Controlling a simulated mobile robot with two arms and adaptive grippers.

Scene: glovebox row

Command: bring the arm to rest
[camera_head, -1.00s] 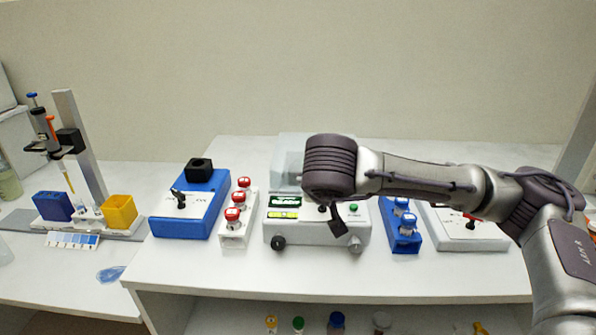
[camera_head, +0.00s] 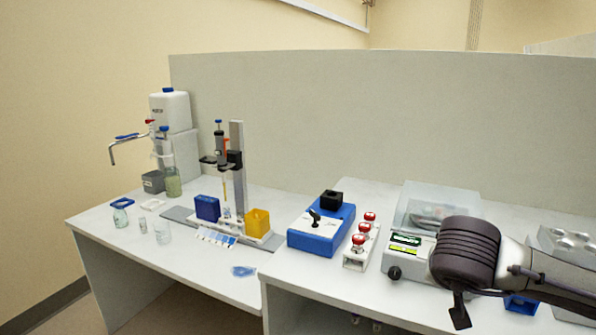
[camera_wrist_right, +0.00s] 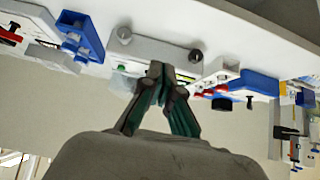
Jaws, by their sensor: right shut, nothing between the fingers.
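My right arm (camera_head: 500,265) comes in from the right edge in the head view, its dark rounded wrist over the right part of the white instrument with the green display (camera_head: 405,241). My right gripper (camera_head: 460,312) shows only as a small dark tip below the wrist, mostly hidden. In the right wrist view the fingers of my right gripper (camera_wrist_right: 166,72) meet at their tips, shut and empty, in front of the instrument's front edge (camera_wrist_right: 155,48). I cannot tell the exact gap; no contact shows. My left gripper is in neither view.
Left of the instrument stand a rack of red-capped vials (camera_head: 361,240) and a blue device (camera_head: 321,228). Further left are a pipette stand (camera_head: 238,170), a yellow box (camera_head: 257,222) and a dispenser bottle (camera_head: 171,111). A blue-capped rack (camera_head: 521,304) is partly hidden by my arm.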

